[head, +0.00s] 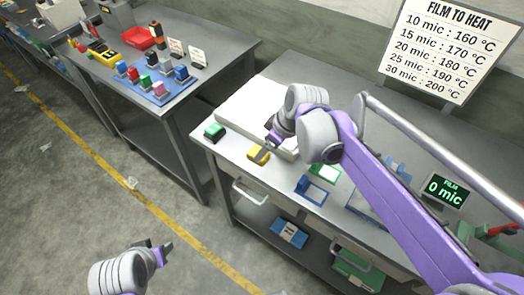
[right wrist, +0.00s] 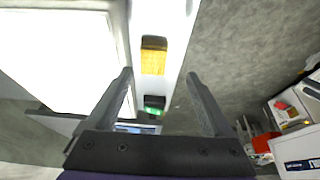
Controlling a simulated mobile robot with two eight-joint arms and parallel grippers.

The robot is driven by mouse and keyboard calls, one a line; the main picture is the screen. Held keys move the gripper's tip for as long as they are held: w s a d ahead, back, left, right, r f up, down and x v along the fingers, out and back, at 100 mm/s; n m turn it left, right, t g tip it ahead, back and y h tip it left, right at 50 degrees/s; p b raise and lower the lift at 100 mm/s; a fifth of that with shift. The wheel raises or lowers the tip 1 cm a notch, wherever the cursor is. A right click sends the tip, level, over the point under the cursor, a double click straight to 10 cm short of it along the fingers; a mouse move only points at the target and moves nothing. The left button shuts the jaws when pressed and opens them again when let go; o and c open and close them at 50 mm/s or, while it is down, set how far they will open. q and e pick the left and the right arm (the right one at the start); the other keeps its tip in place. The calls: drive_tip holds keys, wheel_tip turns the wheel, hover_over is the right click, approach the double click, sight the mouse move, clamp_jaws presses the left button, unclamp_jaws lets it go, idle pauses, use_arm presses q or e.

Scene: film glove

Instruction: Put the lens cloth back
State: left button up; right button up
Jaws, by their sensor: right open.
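I cannot make out for certain which thing is the lens cloth. A small yellow block-like piece (head: 258,154) lies on the front edge of the grey bench, and it shows in the right wrist view as a yellow patch (right wrist: 153,56). A green-topped dark block (head: 214,131) sits to its left, also in the right wrist view (right wrist: 154,103). My right gripper (head: 269,142) is open and empty close to the yellow piece; the right wrist view shows its two fingers apart (right wrist: 160,77). My left gripper (head: 160,247) is over the floor, fingers apart and empty.
A white flat panel (head: 238,112) lies behind the yellow piece. A display (head: 445,190) reads 0 mic. Another bench (head: 215,60) holds a blue tray (head: 147,91) and red bin (head: 139,38).

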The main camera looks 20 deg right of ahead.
drive_tip(key=v, duration=0.4)
drive_tip(key=s+f+m+t+h, duration=0.1)
drive_tip(key=s+f+m, duration=0.2)
drive_tip(key=s+f, duration=0.2)
drive_tip(key=s+d+f+m+t+h, duration=0.1)
drive_tip(key=s+f+m, duration=0.3)
drive_tip(key=s, duration=0.6)
drive_tip(key=shift+s+d+f+m+h, duration=0.15)
drive_tip(key=shift+s+f+m+h, duration=0.2)
drive_tip(key=shift+f, duration=0.35)
